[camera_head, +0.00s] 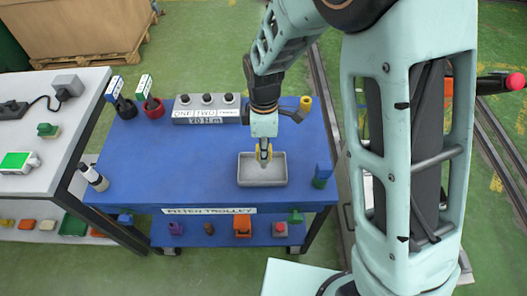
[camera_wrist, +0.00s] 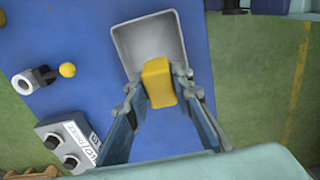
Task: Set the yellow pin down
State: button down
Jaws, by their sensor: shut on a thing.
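The yellow pin (camera_wrist: 158,83) is between the two fingers of my gripper (camera_wrist: 162,92), which is shut on it. In the wrist view the pin shows against the grey tray (camera_wrist: 124,40). In the head view my gripper (camera_head: 264,158) points down over the same tray (camera_head: 276,182), near the front of the blue trolley top (camera_head: 160,160). The fingers mostly hide the pin there. I cannot tell whether the pin touches the tray floor.
A grey box with several black knobs (camera_head: 206,108) stands behind the tray. A yellow-knobbed fixture (camera_wrist: 67,70) stands near it. A blue and green piece (camera_head: 321,176) is right of the tray, and a white and black cylinder (camera_head: 93,176) is far left. The trolley top's left middle is clear.

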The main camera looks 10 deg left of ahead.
jog(key=shift+w+a+f, duration=0.2)
jog(key=shift+w+f, duration=0.05)
jog(key=shift+f, duration=0.2)
jog(key=shift+w+a+f+b, duration=0.1)
jog(key=shift+f+b, duration=0.55)
jog(key=shift+f, duration=0.25)
jog(key=shift+w+a+f+b, duration=0.1)
jog(key=shift+f+b, duration=0.5)
jog(key=shift+f, duration=0.25)
jog(key=shift+d+f, duration=0.1)
jog(key=shift+f, duration=0.1)
jog(key=c, duration=1.7)
grip_release()
jog(key=shift+r, duration=0.15)
notch_tip(320, 180, up, 12)
jog(key=shift+r+b, duration=0.1)
jog(key=shift+b, duration=0.2)
